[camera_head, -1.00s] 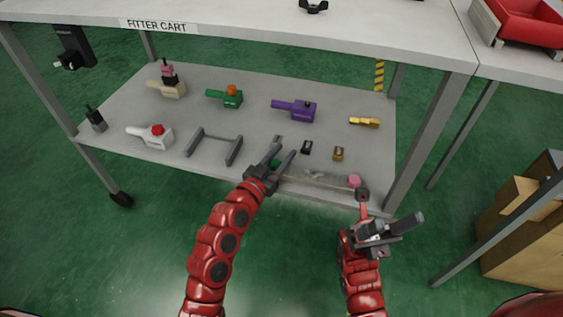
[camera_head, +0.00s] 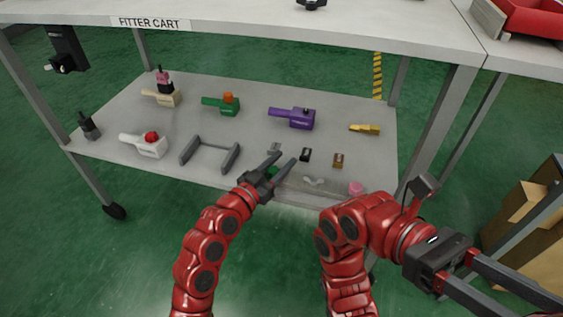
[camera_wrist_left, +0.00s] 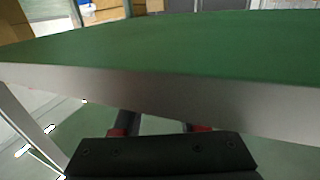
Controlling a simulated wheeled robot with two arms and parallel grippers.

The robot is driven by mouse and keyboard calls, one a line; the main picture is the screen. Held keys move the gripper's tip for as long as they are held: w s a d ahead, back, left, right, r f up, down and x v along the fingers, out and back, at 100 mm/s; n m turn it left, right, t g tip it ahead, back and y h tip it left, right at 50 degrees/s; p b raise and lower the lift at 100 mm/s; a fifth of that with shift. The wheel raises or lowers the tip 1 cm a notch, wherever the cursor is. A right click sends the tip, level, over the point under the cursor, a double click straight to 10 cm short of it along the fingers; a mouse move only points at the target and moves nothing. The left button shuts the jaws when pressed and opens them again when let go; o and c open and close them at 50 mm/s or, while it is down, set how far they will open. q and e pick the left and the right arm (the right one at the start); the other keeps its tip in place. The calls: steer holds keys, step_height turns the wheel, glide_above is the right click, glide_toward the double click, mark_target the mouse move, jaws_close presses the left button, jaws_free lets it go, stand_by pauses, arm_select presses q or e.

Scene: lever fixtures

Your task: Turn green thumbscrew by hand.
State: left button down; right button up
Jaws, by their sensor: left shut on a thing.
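The green thumbscrew (camera_head: 272,171) is a small green patch at the front edge of the lower shelf in the head view, mostly hidden by my left gripper. My left gripper (camera_head: 284,158) reaches over that edge with its two fingers on either side of the thumbscrew, shut on it. In the left wrist view, the dark gripper body shows at the bottom; the fingertips and thumbscrew cannot be made out. My right gripper (camera_head: 510,290) is at the lower right in the head view, off the shelf, with its fingers apart and nothing visible between them.
The lower shelf (camera_head: 245,100) holds a white valve (camera_head: 152,147), a green valve (camera_head: 229,106), a purple valve (camera_head: 300,119), a grey frame (camera_head: 210,142) and a pink knob (camera_head: 356,188). The cart's upper top (camera_head: 250,25) hangs above. Cardboard boxes (camera_head: 540,195) stand right.

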arm_select(q)
steer(key=shift+a, duration=0.15)
steer(key=shift+c, duration=2.3)
jaws_free()
